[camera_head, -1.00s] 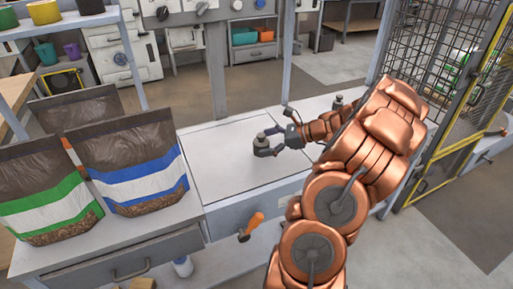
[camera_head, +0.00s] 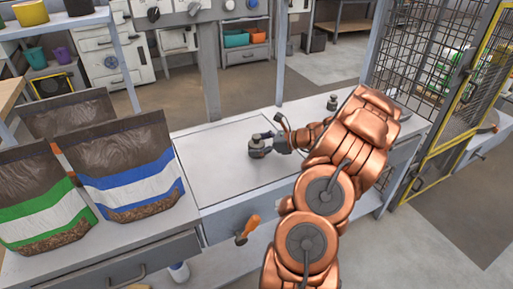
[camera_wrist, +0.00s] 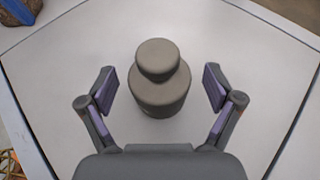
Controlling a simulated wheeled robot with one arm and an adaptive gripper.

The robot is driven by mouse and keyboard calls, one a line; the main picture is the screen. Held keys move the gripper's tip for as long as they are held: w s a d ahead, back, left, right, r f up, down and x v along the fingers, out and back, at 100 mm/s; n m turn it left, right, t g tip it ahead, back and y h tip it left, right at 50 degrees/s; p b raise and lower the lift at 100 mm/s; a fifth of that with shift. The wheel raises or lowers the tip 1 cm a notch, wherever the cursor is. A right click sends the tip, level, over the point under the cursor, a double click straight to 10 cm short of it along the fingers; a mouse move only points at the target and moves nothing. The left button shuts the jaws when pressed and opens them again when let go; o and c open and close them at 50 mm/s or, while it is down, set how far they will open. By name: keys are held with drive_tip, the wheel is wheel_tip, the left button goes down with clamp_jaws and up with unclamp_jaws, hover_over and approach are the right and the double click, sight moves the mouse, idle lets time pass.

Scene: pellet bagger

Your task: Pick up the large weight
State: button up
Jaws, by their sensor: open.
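The large weight is a dark grey cylinder with a narrower round knob on top. It stands upright on the light bench top in the head view (camera_head: 256,150), and it fills the middle of the wrist view (camera_wrist: 160,93). My gripper (camera_head: 268,142) is right at it in the head view. In the wrist view my gripper (camera_wrist: 160,88) is open, with one purple-padded finger on each side of the weight and a gap on both sides. A smaller dark weight (camera_head: 332,102) stands farther back on the bench, to the right.
Pellet bags with a blue stripe (camera_head: 130,180) and a green stripe (camera_head: 45,205) stand at the left. A mesh cage with a yellow-framed door (camera_head: 455,110) is at the right. The bench around the weight is clear.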

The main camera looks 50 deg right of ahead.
drive_tip(key=shift+w+a+f, duration=0.15)
drive_tip(key=shift+w, duration=0.1)
drive_tip(key=shift+c, duration=0.2)
clamp_jaws()
idle(0.5)
